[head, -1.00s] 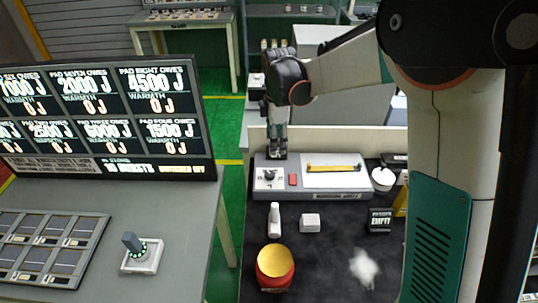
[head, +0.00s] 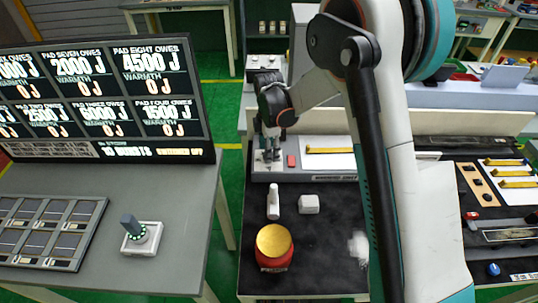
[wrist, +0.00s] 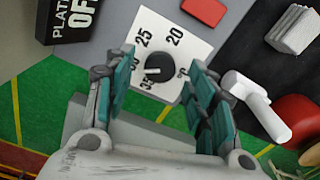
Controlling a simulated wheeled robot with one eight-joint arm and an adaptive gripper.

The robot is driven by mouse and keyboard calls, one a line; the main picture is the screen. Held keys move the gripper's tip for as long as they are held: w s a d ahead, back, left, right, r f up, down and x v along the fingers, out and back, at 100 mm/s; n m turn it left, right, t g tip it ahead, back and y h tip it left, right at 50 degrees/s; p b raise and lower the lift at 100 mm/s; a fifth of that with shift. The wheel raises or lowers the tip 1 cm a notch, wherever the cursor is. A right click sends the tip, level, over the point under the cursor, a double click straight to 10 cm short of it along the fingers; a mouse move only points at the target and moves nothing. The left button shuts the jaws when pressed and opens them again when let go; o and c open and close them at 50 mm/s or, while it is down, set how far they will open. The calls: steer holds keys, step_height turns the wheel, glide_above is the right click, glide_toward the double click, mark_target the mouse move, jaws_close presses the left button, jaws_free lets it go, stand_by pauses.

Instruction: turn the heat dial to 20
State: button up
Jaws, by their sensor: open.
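A red block (head: 292,161) and a flat unit with a yellow bar (head: 330,150) are right of the dial. A dark sign (wrist: 70,20) is beside the dial.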

steer(key=shift+f, duration=1.2)
steer(key=c, duration=1.1)
